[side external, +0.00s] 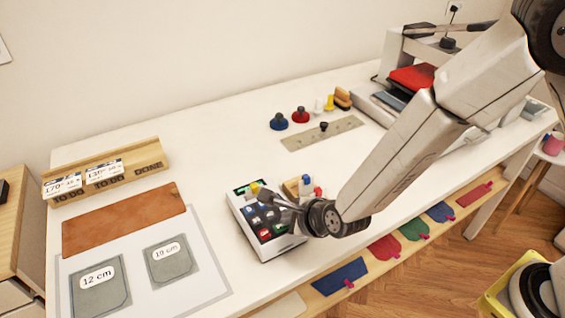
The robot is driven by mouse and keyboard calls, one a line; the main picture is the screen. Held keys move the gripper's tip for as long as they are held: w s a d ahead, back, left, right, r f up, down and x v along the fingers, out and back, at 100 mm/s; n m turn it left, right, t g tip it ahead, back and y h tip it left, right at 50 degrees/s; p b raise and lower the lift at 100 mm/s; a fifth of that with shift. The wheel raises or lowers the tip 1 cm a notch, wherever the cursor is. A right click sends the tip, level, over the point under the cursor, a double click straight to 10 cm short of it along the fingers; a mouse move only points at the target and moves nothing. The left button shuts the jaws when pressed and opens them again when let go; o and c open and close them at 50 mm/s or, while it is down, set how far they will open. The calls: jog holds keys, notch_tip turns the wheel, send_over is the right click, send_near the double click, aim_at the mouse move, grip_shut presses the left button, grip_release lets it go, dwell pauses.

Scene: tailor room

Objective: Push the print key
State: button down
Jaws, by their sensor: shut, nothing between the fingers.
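A white keypad device (243,233) sits on the table at the lower middle of the side external view. It has dark, red and green keys and a green strip near its far end. Labels on the keys are too small to read, so I cannot tell which one is the print key. My gripper (264,197) is shut and empty, reaching in from the right over the far part of the keys. It hides some of them. I cannot tell whether the fingertips touch a key.
A small wooden block with coloured pieces (305,187) stands just right of the device. A brown leather sheet (122,220) and grey pocket pieces (100,288) lie left. A wooden card rack (107,172) is at far left. A press with a red pad (413,76) stands at back right.

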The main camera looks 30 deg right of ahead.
jog(key=shift+r, duration=0.7)
jog(key=shift+r, duration=0.1)
jog(key=shift+r, duration=2.4)
jog(key=shift+d, duration=0.1)
jog(key=shift+d+n, duration=0.4)
jog(key=shift+n, duration=0.1)
jog(key=s+d+n+g+h, duration=0.1)
jog(key=s+d+n+g, duration=0.2)
jog(key=d+n, duration=0.8)
jog(key=s+d+n+g+h, duration=0.1)
jog(key=s+d+n+g, duration=0.2)
jog(key=s+d+n, duration=0.5)
jog(key=d+n, duration=0.4)
jog(key=shift+s+n, duration=0.15)
jog(key=shift+n, duration=0.15)
